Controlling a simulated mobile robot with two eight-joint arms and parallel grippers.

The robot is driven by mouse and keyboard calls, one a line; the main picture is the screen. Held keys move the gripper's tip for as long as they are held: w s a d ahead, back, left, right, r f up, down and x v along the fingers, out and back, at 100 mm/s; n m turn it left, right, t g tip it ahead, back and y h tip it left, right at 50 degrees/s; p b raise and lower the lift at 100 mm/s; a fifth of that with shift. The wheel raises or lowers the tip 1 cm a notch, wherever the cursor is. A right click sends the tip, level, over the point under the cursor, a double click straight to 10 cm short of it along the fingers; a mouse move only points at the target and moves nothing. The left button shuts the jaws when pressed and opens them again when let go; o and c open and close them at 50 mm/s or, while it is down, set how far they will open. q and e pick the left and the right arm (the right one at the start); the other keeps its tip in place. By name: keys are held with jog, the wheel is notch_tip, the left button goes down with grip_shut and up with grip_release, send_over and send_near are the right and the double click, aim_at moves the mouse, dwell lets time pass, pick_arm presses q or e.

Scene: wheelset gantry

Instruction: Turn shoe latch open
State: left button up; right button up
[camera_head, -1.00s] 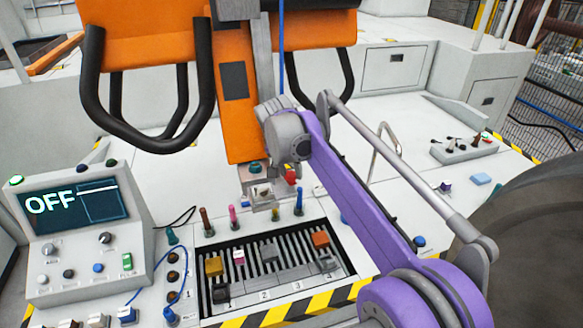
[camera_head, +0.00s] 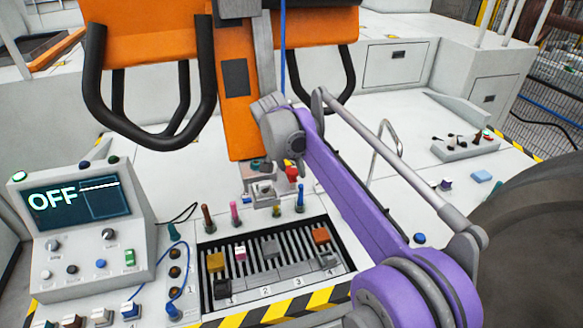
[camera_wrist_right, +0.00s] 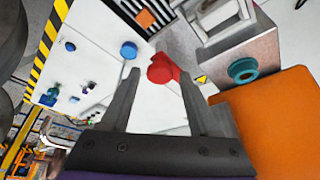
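The shoe latch appears to be the red handle (camera_wrist_right: 162,69), beside a grey block (camera_wrist_right: 248,62) with a teal knob (camera_wrist_right: 242,70). In the head view the red handle (camera_head: 291,173) shows at the foot of the orange column, just below my right arm's wrist joint. My right gripper (camera_wrist_right: 159,76) is open, its two dark fingers on either side of the red handle in the wrist view. I cannot tell whether either finger touches it. In the head view the fingers are not clearly visible. My left gripper is not in view.
A console (camera_head: 75,203) reading OFF stands at the left. A slotted tray (camera_head: 208,284) with small coloured blocks lies in front of the latch, with several upright coloured pegs behind it. The orange column (camera_head: 236,110) and black bars (camera_head: 203,80) stand close to my right arm.

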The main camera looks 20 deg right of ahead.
jog(key=shift+o, duration=0.4)
jog(key=v, duration=1)
jog(key=shift+r+p, duration=0.4)
jog(key=shift+p, duration=0.05)
jog(key=shift+s, duration=0.1)
